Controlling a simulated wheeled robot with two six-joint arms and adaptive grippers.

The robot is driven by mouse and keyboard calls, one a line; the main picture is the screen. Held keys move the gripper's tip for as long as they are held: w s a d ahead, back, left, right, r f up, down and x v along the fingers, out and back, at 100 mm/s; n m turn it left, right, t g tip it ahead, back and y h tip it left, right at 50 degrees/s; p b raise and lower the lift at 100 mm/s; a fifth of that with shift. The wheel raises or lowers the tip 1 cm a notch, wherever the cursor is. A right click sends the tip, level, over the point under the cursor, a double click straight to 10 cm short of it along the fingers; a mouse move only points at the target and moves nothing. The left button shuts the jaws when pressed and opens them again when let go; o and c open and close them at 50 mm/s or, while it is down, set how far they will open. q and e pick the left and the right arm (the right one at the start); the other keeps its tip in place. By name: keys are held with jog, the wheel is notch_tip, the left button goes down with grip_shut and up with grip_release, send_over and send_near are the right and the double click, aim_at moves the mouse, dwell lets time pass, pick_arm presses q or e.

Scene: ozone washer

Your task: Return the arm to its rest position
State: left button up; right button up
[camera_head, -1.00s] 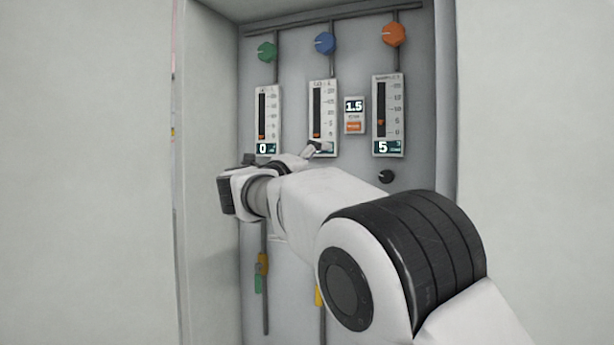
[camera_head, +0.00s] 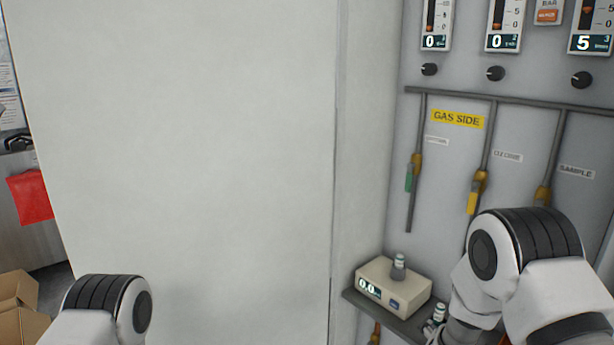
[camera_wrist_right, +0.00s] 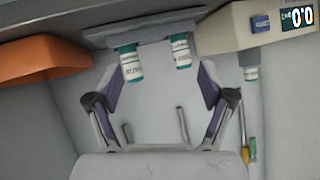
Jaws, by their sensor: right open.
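My right arm (camera_head: 520,265) comes in at the lower right of the head view, in front of the panel and the shelf. Its gripper is hidden or out of frame there. In the right wrist view my right gripper (camera_wrist_right: 158,72) is open and empty, its two fingers spread wide. Two white vials with teal caps (camera_wrist_right: 130,64) (camera_wrist_right: 181,50) show beyond the fingertips; I cannot tell the distance. My left arm (camera_head: 105,305) shows only at the bottom left of the head view, and its gripper is out of frame.
A beige meter (camera_head: 392,287) reading 0.0 sits on the shelf, with a vial (camera_head: 399,265) on top. An orange bin (camera_wrist_right: 40,62) is at the wrist view's left. Panel valves (camera_head: 414,165) stand above the shelf. A pale wall (camera_head: 200,150) fills the middle; cardboard boxes (camera_head: 15,295) lie far left.

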jog(key=s+a+f+n+g+y, duration=0.2)
jog(key=s+f+n+g+y, duration=0.1)
jog(key=s+f, duration=0.85)
jog(key=s+a+f+n+g+y+b, duration=0.1)
jog(key=s+a+f+n+g, duration=0.1)
jog(key=s, duration=1.1)
jog(key=s+a+f+n+g+y+b, duration=0.1)
jog(key=s+f+g, duration=0.4)
jog(key=s, duration=0.9)
notch_tip(320, 180, down, 2)
jog(key=shift+a+f+n+g+y+b, duration=0.1)
jog(key=shift+a+n+g+y+b, duration=0.35)
jog(key=shift+a+n, duration=0.6)
jog(key=shift+s+t, duration=0.2)
jog(key=shift+t, duration=0.05)
jog(key=shift+w, duration=0.1)
